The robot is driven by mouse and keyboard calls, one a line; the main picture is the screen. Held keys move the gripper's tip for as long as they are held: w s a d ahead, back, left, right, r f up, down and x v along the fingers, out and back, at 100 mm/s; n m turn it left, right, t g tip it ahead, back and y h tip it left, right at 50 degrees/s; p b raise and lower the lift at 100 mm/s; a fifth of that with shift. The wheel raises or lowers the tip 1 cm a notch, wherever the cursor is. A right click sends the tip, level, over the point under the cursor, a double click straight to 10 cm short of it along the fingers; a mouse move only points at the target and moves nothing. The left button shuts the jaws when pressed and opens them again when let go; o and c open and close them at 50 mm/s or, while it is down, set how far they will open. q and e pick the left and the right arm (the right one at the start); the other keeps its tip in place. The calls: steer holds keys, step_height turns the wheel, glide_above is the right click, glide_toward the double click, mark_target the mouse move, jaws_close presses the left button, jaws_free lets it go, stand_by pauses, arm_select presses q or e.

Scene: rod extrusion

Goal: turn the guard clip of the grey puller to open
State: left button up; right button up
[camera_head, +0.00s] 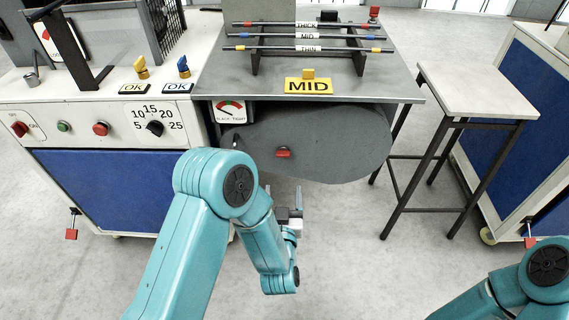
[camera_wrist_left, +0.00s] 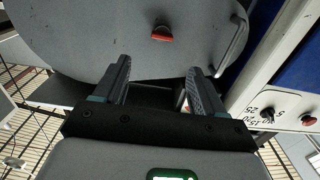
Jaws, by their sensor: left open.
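The grey puller (camera_head: 341,140) is a rounded grey housing under the metal table top. Its guard clip (camera_head: 283,152) is a small red piece on the front face. In the left wrist view the puller (camera_wrist_left: 90,45) fills the top, with the red clip (camera_wrist_left: 162,33) ahead of the fingers, roughly centred. My left gripper (camera_head: 291,213) is below the clip in the head view, partly hidden by its own arm. In the wrist view the left gripper (camera_wrist_left: 157,66) is open and empty, its fingers apart from the clip. My right gripper is out of view.
A gauge (camera_head: 230,110) sits left of the puller. The white panel (camera_head: 100,125) with knobs and buttons is further left. A stool (camera_head: 478,90) stands to the right. A rack of labelled rods (camera_head: 308,38) and a yellow MID sign (camera_head: 308,86) are above. The floor in front is clear.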

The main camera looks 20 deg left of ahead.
mark_target(283, 156)
arm_select(q)
steer(key=x, duration=0.4)
steer(key=b+x, duration=0.1)
steer(key=x, duration=0.7)
steer(key=shift+a+b, duration=0.3)
steer(key=shift+b, duration=0.05)
steer(key=shift+w, duration=0.1)
steer(key=c, duration=1.1)
